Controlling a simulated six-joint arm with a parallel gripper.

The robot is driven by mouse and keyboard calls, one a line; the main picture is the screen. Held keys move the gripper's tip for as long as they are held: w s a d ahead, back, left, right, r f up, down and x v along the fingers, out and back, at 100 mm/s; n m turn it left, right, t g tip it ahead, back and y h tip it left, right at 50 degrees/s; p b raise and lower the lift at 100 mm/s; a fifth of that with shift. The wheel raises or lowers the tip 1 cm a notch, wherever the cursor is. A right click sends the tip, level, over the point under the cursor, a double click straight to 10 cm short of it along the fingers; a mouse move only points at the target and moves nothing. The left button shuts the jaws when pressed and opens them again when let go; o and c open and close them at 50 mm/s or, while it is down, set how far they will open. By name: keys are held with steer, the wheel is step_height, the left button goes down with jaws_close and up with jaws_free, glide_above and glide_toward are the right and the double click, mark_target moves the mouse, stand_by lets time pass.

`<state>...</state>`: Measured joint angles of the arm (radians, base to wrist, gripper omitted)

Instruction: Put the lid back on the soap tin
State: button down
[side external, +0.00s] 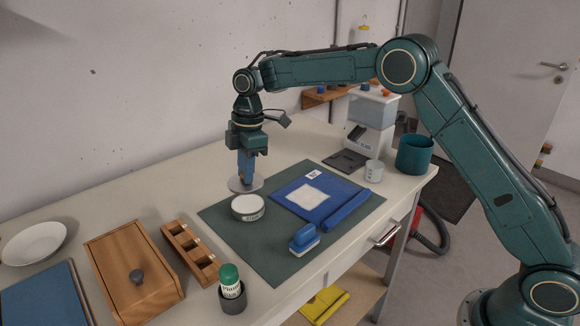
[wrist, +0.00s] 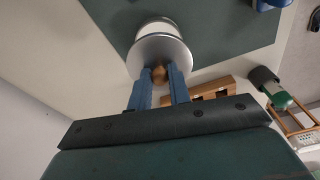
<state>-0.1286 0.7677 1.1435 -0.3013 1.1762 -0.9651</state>
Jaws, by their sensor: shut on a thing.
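The soap tin (side external: 248,208) is a short round tin with a pale label and a white top face. It stands upright on the dark green mat. In the wrist view the tin (wrist: 157,27) shows partly behind the lid. The lid is a flat grey metal disc (side external: 236,185) with a wooden knob (wrist: 159,73). My gripper (side external: 246,181) points down and its blue fingers (wrist: 160,78) are shut on the knob. The lid (wrist: 160,50) is level, just behind the tin in the side view and off it. I cannot tell its exact height above the table.
The green mat (side external: 290,255) also bears a blue folder (side external: 335,205) and a blue-handled brush (side external: 304,239). A wooden box (side external: 130,270), a slotted wooden rack (side external: 190,252) and a green-capped bottle (side external: 230,280) stand left. A white cup (side external: 374,171) and teal pot (side external: 414,155) stand right.

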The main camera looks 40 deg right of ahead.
mark_target(249, 203)
steer(key=shift+f, duration=2.85)
steer(key=shift+f, duration=0.2)
stand_by(0.4)
steer(key=c, duration=0.7)
jaws_free()
steer(key=shift+c, duration=0.2)
steer(key=shift+r, duration=0.2)
steer(key=shift+r, duration=3.3)
steer(key=shift+c, duration=0.3)
